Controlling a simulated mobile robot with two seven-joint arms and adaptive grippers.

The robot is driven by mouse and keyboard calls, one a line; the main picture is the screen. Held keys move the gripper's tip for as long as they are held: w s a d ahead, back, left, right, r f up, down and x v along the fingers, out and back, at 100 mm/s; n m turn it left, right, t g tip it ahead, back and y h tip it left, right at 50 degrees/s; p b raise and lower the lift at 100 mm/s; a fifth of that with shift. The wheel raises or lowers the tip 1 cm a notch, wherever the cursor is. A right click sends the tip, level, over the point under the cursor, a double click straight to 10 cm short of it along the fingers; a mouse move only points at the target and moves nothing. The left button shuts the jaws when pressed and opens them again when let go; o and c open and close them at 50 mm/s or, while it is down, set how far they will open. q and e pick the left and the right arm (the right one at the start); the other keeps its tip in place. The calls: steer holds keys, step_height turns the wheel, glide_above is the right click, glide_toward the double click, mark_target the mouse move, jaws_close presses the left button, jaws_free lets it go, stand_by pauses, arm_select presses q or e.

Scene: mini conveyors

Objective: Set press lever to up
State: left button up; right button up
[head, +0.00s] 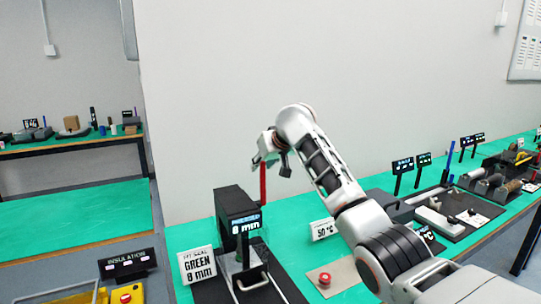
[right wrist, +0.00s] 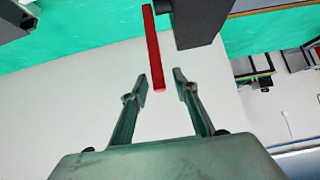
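The press (head: 232,205) is a dark block with a lit display on its front, standing on a dark base on the green bench. Its red lever (head: 263,184) stands nearly upright at the press's right side. My right gripper (head: 271,167) is at the lever's upper end. In the right wrist view the lever (right wrist: 154,50) has its free end between the open fingertips (right wrist: 160,84), with gaps visible on both sides. Part of the press body (right wrist: 197,18) shows beside the lever there. My left gripper is not in view.
A red button (head: 325,279) sits on a plate to the right, near a 50 °C sign (head: 323,229). More devices stand farther right. Wall space above the press is clear.

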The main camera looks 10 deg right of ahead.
steer(key=v, duration=1)
steer(key=shift+s+r, duration=0.15)
steer(key=shift+s, duration=0.05)
steer(key=shift+d, duration=0.1)
